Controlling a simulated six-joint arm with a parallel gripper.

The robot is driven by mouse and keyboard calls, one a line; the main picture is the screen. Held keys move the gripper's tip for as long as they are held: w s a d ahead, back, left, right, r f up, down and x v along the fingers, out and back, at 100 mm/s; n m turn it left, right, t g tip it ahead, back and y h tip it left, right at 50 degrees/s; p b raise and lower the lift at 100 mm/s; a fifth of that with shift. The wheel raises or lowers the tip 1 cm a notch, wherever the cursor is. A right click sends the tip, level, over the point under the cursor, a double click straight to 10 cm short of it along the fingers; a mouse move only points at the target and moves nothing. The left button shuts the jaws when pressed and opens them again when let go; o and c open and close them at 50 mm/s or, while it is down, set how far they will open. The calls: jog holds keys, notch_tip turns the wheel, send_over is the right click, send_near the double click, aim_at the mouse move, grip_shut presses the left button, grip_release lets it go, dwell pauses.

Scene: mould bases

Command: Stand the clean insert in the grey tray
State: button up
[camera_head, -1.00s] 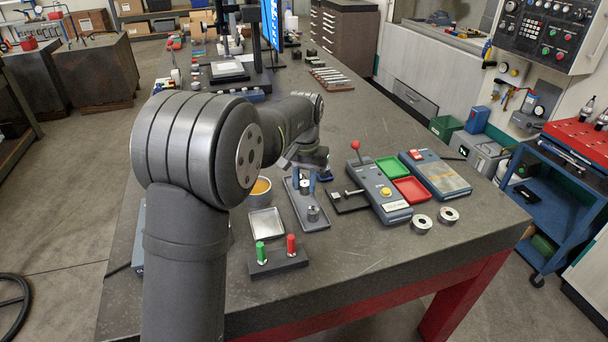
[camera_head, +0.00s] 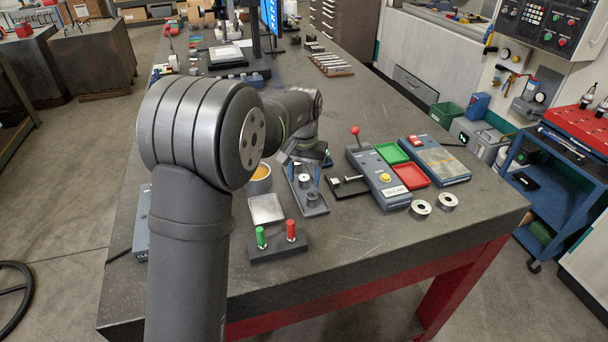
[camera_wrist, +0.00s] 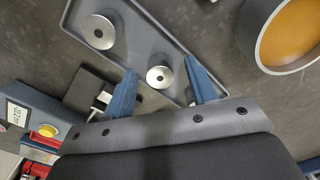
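The long grey tray (camera_head: 318,211) lies on the bench, below my gripper in the body view; its corner shows in the wrist view (camera_wrist: 70,18). Two round metal inserts with centre holes stand upright in it. The nearer insert (camera_head: 312,199) is clear of my fingers and shows at upper left in the wrist view (camera_wrist: 98,31). The other insert (camera_head: 303,180) stands between my blue fingertips in the wrist view (camera_wrist: 160,76), with a gap on both sides. My gripper (camera_wrist: 162,72) is open around it. I cannot tell from their surfaces which is clean.
A round pot of orange content (camera_wrist: 290,35) stands beside the tray. A pale square dish (camera_head: 266,209) and a block with green and red knobs (camera_head: 278,243) are nearer. A black clamp fixture (camera_head: 348,188), a lever box (camera_head: 380,180) and two metal rings (camera_head: 421,207) are to the right.

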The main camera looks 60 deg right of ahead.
notch_tip(320, 180, up, 18)
jog(key=shift+f, duration=0.25)
dwell(0.4)
jog(key=shift+f, duration=0.1)
dwell(0.4)
notch_tip(320, 180, down, 17)
jog(key=shift+f, duration=0.1)
jog(key=shift+r, duration=0.55)
